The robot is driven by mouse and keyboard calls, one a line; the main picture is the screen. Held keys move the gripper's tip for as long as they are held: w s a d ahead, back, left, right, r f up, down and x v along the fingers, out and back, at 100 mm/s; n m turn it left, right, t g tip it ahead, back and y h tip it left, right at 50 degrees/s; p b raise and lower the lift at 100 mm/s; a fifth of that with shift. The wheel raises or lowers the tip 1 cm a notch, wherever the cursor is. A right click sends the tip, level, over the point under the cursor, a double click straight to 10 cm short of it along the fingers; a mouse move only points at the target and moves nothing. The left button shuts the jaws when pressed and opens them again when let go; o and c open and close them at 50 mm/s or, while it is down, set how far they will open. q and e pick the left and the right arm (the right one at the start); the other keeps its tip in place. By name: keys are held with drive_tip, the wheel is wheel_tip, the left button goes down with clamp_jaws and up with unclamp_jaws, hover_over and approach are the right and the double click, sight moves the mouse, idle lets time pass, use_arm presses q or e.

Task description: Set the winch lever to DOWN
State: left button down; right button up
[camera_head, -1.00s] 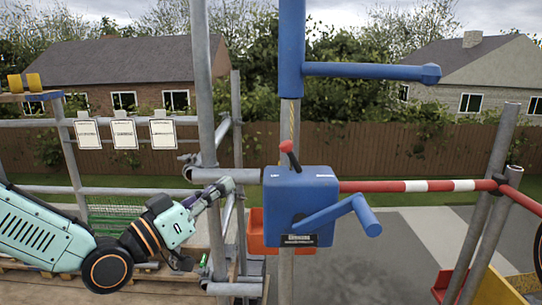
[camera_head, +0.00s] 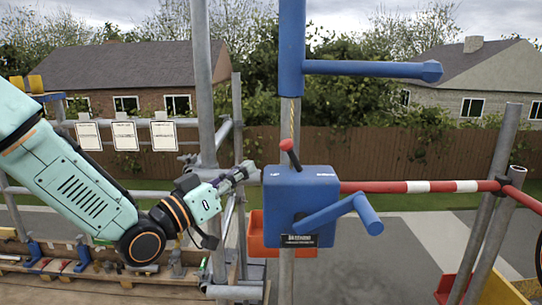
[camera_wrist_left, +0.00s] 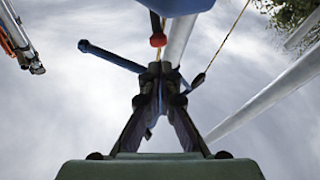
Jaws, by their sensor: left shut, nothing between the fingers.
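The blue winch box (camera_head: 325,188) is fixed on the upright post, with a blue crank (camera_head: 335,210) on its front. A short lever with a red knob (camera_head: 287,145) rises from its top and leans left. Small white marks on the box's upper edge are too small to read. My left gripper (camera_head: 252,169) is shut and empty, just left of the box and below the knob's height. In the left wrist view the red knob (camera_wrist_left: 158,40) shows just beyond the shut fingertips (camera_wrist_left: 160,70), with a visible gap. My right gripper is not in view.
A blue jib (camera_head: 370,69) reaches right above the winch. Grey scaffold posts (camera_head: 205,90) stand left of it, close to my left arm. A red-and-white rail (camera_head: 415,187) runs right. An orange bin (camera_head: 256,235) hangs behind the box.

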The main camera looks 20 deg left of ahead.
sight(282, 145)
use_arm(q)
drive_tip(key=x, duration=0.8)
drive_tip(key=shift+w+d, duration=0.1)
drive_tip(key=shift+d, duration=0.05)
drive_tip(key=shift+r, duration=0.1)
drive_tip(key=shift+d+r+m+g+p, duration=0.15)
drive_tip(key=shift+r+m+g+p, duration=0.2)
drive_tip(key=shift+p, duration=0.2)
